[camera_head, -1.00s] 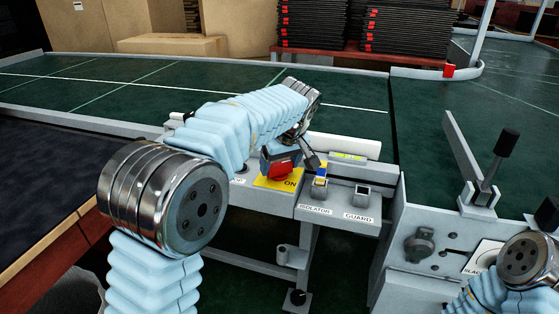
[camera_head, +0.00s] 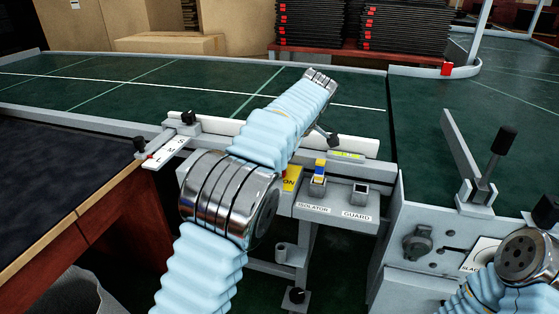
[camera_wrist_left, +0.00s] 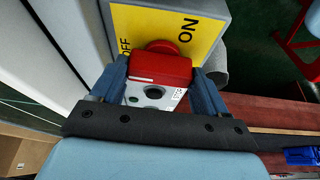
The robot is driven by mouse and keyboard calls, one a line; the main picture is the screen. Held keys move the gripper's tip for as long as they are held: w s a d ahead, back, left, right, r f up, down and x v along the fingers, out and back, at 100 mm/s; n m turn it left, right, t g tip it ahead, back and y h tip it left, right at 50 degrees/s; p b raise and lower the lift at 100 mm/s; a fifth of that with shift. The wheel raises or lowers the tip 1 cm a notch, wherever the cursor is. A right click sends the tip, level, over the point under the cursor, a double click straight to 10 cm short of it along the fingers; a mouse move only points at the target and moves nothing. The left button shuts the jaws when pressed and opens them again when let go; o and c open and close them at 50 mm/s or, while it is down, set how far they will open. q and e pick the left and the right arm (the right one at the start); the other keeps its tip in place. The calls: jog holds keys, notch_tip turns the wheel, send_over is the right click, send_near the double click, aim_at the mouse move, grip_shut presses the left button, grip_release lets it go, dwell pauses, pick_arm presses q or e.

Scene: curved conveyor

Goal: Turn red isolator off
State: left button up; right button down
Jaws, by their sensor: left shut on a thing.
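The red isolator (camera_wrist_left: 160,68) sits on a yellow plate (camera_wrist_left: 165,25) in the left wrist view. The plate reads OFF on the left and ON at the upper right. My left gripper (camera_wrist_left: 158,75) has one blue finger on each side of the red handle and is shut on it. Which mark the handle points at, I cannot tell. In the head view my left arm hides the handle and gripper; only a strip of yellow plate (camera_head: 290,180) shows. My right gripper is out of view.
Beside the plate are the blue and yellow ISOLATOR switch (camera_head: 318,182) and the GUARD switch (camera_head: 361,193). A black-knobbed lever (camera_head: 492,165) stands on the right cabinet. A slide marked M (camera_head: 167,152) juts out left. The green conveyor lies behind.

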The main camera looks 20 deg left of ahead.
pick_arm(q)
jog(key=shift+n, duration=0.4)
jog(key=o, duration=1.1)
jog(key=shift+c, duration=0.2)
